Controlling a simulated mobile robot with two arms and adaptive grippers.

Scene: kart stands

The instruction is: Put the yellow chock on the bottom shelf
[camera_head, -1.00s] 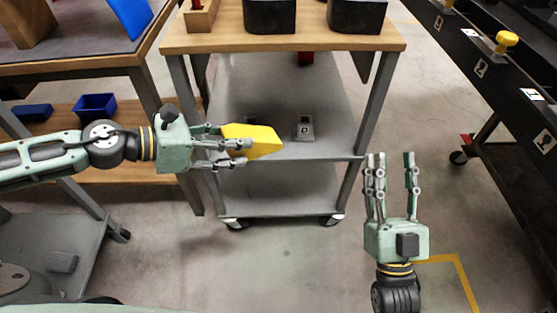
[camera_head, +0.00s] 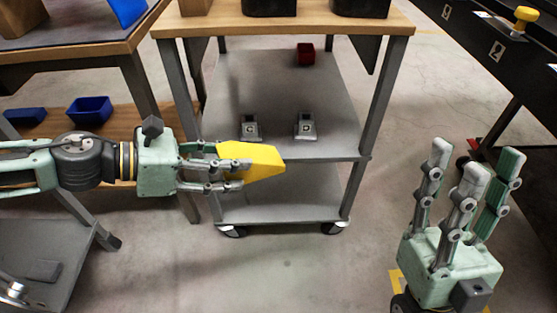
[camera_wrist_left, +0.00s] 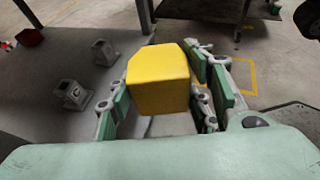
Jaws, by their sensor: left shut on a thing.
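The yellow chock (camera_head: 262,162) is a wedge-like block held in my left gripper (camera_head: 232,168), whose fingers are shut on it. It also shows between the green finger pads in the left wrist view (camera_wrist_left: 158,80). In the head view it appears in front of the cart's grey shelves. The bottom shelf (camera_head: 290,200) is a grey plate low on the wheeled cart, partly hidden by the middle shelf. The middle shelf (camera_head: 335,135) is above it. My right gripper (camera_head: 465,185) is open and empty, right of the cart.
Two small grey marked devices (camera_head: 250,126) (camera_head: 305,125) and a red bin (camera_head: 305,54) are on the middle shelf. Blue bins (camera_head: 88,110) lie on a wooden shelf at left. A dark rack (camera_head: 510,70) stands at right. The floor before the cart is clear.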

